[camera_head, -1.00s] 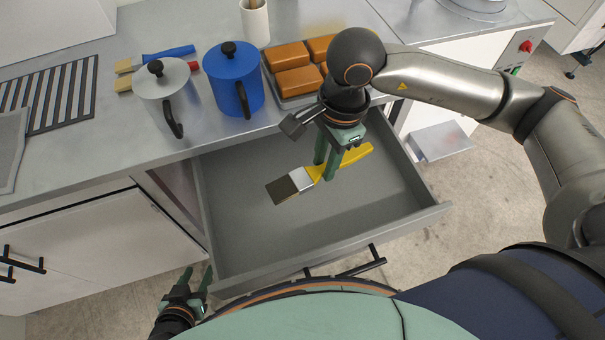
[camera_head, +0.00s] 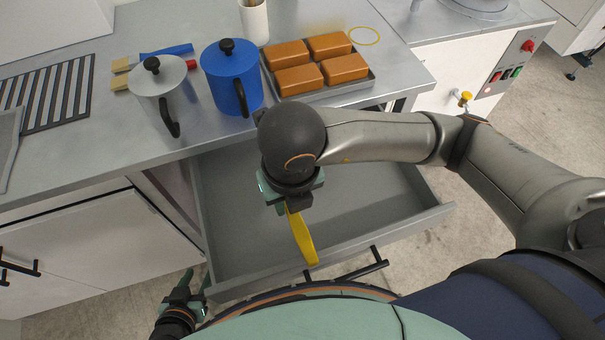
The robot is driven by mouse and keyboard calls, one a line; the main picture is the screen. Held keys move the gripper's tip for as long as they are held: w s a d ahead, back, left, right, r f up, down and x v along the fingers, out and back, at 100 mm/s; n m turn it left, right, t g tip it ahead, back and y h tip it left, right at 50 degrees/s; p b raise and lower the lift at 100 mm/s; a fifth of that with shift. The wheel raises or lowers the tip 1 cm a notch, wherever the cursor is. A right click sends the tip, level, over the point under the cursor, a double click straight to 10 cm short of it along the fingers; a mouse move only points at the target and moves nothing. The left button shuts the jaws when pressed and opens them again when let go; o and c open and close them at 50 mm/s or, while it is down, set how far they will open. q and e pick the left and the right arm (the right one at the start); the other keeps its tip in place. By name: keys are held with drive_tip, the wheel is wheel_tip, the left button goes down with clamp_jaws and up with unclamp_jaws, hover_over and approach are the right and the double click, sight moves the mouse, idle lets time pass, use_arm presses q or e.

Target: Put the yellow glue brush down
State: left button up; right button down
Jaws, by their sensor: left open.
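The yellow glue brush (camera_head: 302,238) is in my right gripper (camera_head: 288,205), over the open grey drawer (camera_head: 370,190). Its yellow handle points down and toward the drawer's front wall. Its bristle end is hidden beneath the gripper and wrist. The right fingers are mostly hidden by the wrist, but the brush has turned along with the gripper, so it is held. I cannot tell whether the brush touches the drawer. My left gripper (camera_head: 196,279) is open and empty, low at the left, outside the drawer's front left corner.
On the counter stand a grey pot (camera_head: 160,95), a blue pot (camera_head: 230,80), a tray of orange-brown blocks (camera_head: 297,80) and a white cup (camera_head: 255,22). Brushes with blue and red handles lie behind the pots. The drawer floor looks empty.

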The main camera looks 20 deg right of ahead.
drive_tip(key=shift+w+f, duration=0.1)
drive_tip(key=shift+f, duration=0.05)
drive_tip(key=w+d+f, duration=0.4)
drive_tip(key=w+d+f+b, duration=0.1)
drive_tip(key=w+d+f, duration=0.3)
drive_tip(key=w, duration=0.1)
drive_tip(key=shift+d, duration=0.3)
drive_tip(key=shift+w+d+f, duration=0.2)
drive_tip(key=shift+w+f, duration=0.05)
drive_tip(key=shift+f, duration=0.25)
drive_tip(key=shift+w+d+f, duration=0.1)
drive_tip(key=shift+w+f, duration=0.05)
drive_tip(key=shift+f, duration=0.8)
drive_tip(key=shift+w+d+f, duration=0.1)
drive_tip(key=shift+f, duration=0.8)
drive_tip(key=shift+f, duration=0.2)
drive_tip(key=c, duration=0.7)
unclamp_jaws()
drive_tip(key=shift+o, duration=0.2)
